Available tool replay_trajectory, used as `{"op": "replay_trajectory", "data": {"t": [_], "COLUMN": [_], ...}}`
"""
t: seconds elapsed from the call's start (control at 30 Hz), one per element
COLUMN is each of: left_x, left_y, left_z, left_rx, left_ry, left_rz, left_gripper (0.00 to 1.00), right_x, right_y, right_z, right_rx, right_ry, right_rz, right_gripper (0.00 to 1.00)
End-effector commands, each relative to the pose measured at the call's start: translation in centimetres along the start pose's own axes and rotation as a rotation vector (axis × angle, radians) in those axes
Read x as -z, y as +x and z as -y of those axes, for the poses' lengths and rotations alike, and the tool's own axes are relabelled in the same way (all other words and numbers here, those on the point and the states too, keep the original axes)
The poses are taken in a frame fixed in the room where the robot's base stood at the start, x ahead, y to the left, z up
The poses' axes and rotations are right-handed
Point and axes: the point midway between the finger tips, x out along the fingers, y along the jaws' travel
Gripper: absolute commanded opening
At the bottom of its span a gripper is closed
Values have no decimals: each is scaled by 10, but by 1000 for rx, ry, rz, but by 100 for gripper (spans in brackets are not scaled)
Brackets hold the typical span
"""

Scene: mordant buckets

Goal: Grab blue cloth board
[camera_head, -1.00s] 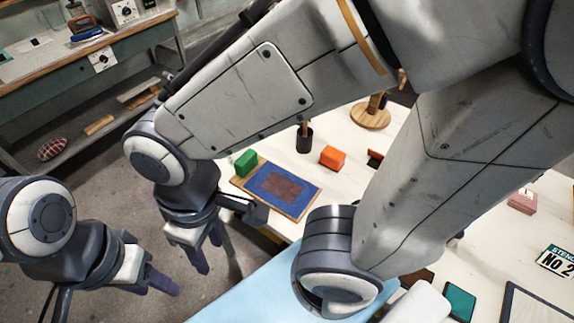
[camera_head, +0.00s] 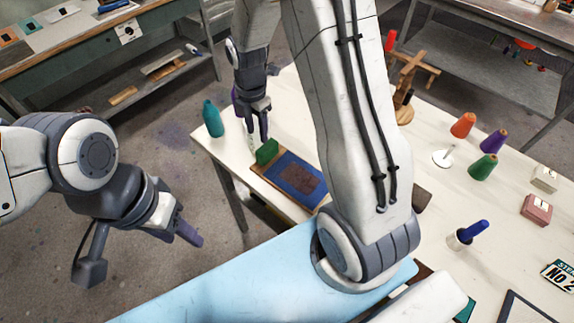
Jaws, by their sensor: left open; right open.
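The blue cloth board (camera_head: 291,178) lies on the white table, a wooden board with blue cloth and a dark brownish patch in its middle. My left gripper (camera_head: 184,231) is open and empty, left of the table over the floor, well apart from the board.
A teal bottle (camera_head: 213,119) stands at the table's far left corner. A light blue surface (camera_head: 230,280) spans the front.

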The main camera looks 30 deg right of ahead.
Motion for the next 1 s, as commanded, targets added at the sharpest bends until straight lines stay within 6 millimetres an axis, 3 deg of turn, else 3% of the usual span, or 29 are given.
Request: {"op": "replay_trajectory", "data": {"t": [0.8, 1.0], "left_x": [1, 1], "left_y": [-25, -26], "left_z": [-2, -2], "left_rx": [0, 0], "left_ry": [4, 5], "left_rz": [0, 0], "left_gripper": [50, 50], "right_x": [-3, -4], "right_y": [96, 107], "right_z": [0, -1], "right_rx": [5, 2], "right_ry": [-28, -28], "right_rz": [-1, 0], "right_gripper": [48, 48]}}
